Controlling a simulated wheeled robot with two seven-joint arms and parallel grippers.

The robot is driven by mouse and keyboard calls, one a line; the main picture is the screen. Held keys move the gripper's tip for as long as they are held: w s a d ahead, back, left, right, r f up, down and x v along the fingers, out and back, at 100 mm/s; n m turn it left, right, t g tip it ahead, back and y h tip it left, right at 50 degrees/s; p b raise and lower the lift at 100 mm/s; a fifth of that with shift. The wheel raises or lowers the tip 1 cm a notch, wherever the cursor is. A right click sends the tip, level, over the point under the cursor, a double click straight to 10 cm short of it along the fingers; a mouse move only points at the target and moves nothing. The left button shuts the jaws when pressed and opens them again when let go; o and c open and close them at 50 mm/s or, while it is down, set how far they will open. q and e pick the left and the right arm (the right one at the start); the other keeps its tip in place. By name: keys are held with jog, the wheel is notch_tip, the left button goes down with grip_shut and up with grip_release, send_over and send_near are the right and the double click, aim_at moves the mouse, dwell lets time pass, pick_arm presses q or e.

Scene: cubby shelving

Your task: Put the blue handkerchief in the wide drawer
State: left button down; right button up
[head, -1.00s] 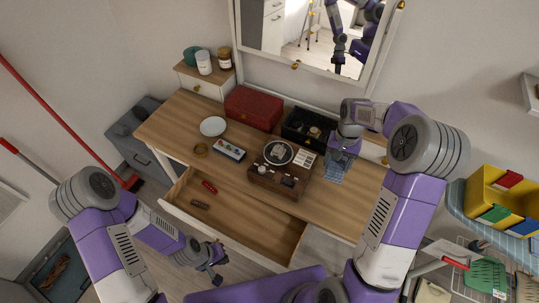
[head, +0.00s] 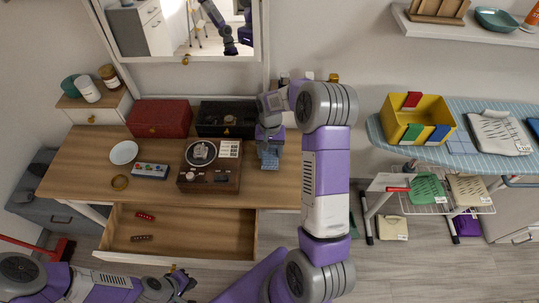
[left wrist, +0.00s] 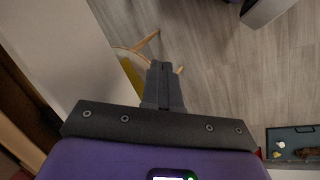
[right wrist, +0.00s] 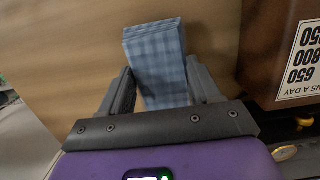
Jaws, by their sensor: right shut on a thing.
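The blue checked handkerchief (head: 269,160) is a folded block at the right part of the desk top, beside the brown calendar box. My right gripper (head: 269,142) is shut on it from above. In the right wrist view the handkerchief (right wrist: 158,60) stands between the two fingers (right wrist: 160,95), its far end sticking out past them. I cannot tell whether it touches the desk. The wide drawer (head: 222,247) under the desk is pulled open, with a red item and a dark brown item inside. My left gripper (head: 184,284) is low in front of the drawer; its fingers (left wrist: 162,85) are together and empty.
On the desk (head: 80,165) are a red box (head: 160,118), a black box (head: 222,119), the brown calendar box (head: 210,170), a white plate (head: 124,152), and a small blue-and-white box (head: 150,171). An ironing board (head: 480,155) with a yellow bin stands right. The drawer's right part is clear.

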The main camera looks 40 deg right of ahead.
jog(key=shift+f, duration=1)
jog(key=shift+f, duration=0.25)
jog(key=o, duration=1)
jog(key=shift+r, duration=0.1)
